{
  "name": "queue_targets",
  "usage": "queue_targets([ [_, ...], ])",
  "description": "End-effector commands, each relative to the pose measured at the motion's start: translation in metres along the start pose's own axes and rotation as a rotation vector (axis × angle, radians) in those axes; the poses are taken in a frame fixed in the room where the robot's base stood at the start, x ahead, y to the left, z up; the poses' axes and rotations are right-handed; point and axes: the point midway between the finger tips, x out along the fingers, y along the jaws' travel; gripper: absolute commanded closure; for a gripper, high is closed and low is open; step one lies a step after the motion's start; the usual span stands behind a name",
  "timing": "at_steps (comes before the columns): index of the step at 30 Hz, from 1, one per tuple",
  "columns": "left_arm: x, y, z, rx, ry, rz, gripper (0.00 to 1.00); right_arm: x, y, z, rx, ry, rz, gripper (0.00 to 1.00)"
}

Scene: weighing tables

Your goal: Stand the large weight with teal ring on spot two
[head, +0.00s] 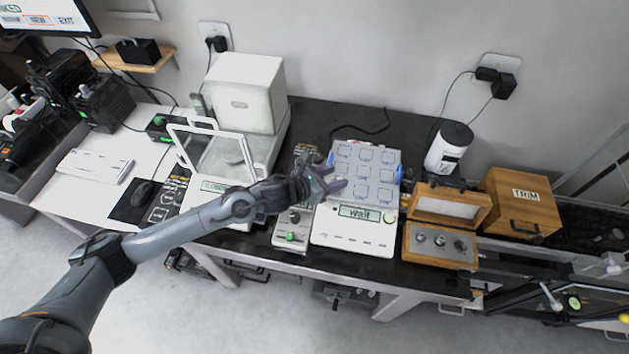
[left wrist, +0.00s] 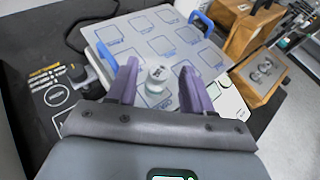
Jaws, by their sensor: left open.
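A metal weight (left wrist: 156,78) with a hint of teal near its base stands upright on the pale plate of marked spots (left wrist: 150,34). My left gripper (left wrist: 155,80) is open, with its two purple fingers on either side of the weight; I cannot tell whether they touch it. In the head view my left gripper (head: 333,180) is over the left front part of the plate (head: 386,160), and the weight is not clear there. The spot numbers are too small to read. My right gripper is not in view.
The plate sits on a white scale (head: 345,240) with blue side handles. Left of it is a small device with a green button (head: 291,237). Right are an open wooden weight case (head: 440,243) and a wooden box marked TRIM (head: 522,200). A balance with a glass door (head: 215,150) stands left.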

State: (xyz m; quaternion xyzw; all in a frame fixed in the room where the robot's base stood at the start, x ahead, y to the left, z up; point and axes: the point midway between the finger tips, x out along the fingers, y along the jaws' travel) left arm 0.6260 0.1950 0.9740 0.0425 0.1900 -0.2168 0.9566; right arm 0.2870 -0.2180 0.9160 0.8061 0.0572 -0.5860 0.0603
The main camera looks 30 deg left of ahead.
Motion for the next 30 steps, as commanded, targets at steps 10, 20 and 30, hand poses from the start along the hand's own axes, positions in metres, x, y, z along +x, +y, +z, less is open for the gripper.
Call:
queue_targets([
  [10, -0.06, 0.0, -0.002, 0.004, 0.004, -0.001, 0.49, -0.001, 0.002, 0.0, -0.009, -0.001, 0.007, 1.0],
  [20, -0.107, 0.001, -0.002, 0.002, 0.002, 0.001, 0.49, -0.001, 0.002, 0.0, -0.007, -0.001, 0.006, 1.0],
  [30, -0.116, -0.014, -0.006, -0.148, 0.007, 0.016, 0.49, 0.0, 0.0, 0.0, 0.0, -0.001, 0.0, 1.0],
])
